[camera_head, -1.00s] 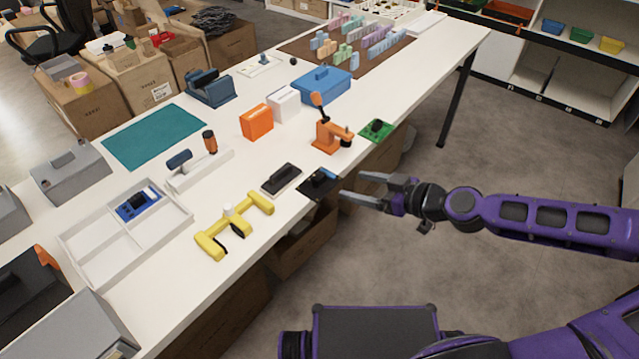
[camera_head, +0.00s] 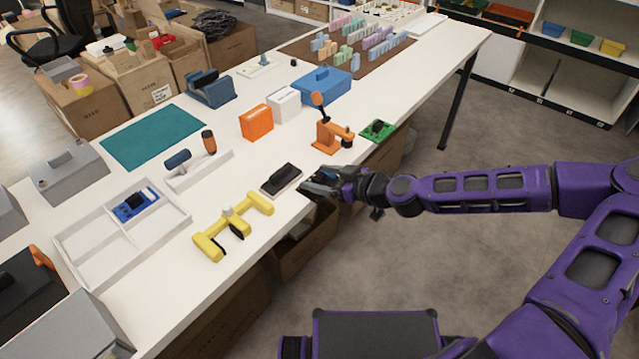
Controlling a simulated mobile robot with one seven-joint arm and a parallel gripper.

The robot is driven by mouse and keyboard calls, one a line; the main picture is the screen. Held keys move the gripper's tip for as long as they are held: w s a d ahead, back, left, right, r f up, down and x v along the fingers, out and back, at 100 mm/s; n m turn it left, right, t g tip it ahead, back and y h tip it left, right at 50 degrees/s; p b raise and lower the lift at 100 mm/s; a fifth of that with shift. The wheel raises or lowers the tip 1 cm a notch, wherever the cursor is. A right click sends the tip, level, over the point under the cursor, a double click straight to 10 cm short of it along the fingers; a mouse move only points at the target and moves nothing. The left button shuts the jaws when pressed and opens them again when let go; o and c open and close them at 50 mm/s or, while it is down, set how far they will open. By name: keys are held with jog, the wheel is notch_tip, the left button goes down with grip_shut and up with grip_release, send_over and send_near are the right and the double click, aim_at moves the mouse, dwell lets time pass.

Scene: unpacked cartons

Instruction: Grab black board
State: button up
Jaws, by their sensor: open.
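The black board (camera_head: 316,196) lies at the front edge of the white table, with a small blue part on its far side. My gripper (camera_head: 312,183) is at the board, coming in from the right, and covers most of it. The jaws are open. The fingers are dark against the dark board, so I cannot tell whether they touch it or lie around it.
A black block on a pale base (camera_head: 282,179) lies just left of my gripper. A yellow frame (camera_head: 232,222) lies nearer. Open floor is at right.

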jog(key=shift+w+a, duration=0.1)
grip_shut()
dwell(0.4)
